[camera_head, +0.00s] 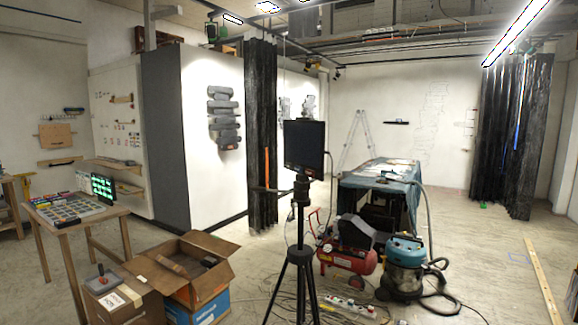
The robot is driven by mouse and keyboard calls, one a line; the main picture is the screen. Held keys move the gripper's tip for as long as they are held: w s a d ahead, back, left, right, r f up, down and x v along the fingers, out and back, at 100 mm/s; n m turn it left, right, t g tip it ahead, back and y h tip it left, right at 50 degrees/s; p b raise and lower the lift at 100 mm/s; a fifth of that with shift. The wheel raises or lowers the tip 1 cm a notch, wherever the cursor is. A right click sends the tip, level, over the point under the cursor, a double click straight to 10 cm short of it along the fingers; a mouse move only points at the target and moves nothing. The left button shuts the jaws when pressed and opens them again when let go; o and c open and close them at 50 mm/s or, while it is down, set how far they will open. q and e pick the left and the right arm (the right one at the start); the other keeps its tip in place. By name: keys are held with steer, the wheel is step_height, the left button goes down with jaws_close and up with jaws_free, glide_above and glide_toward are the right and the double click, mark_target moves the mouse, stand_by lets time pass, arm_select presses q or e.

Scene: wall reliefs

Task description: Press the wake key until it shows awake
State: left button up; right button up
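I cannot make out a wake key for certain. A black screen (304,146) stands on a tripod (301,240) in the middle of the head view; its face looks dark, and I read no word on it. A small lit display with green marks (103,188) stands at the back of a wooden table at the left. A grey box with a red-topped stick (102,280) sits on a brown carton at the lower left. Neither of my grippers shows in this view.
The wooden table (106,215) holds rows of small coloured pieces. An open cardboard box (186,266) stands in front of it. A red compressor (347,258), a blue-topped vacuum (405,262), and cables lie around the tripod. The floor at the right is mostly clear.

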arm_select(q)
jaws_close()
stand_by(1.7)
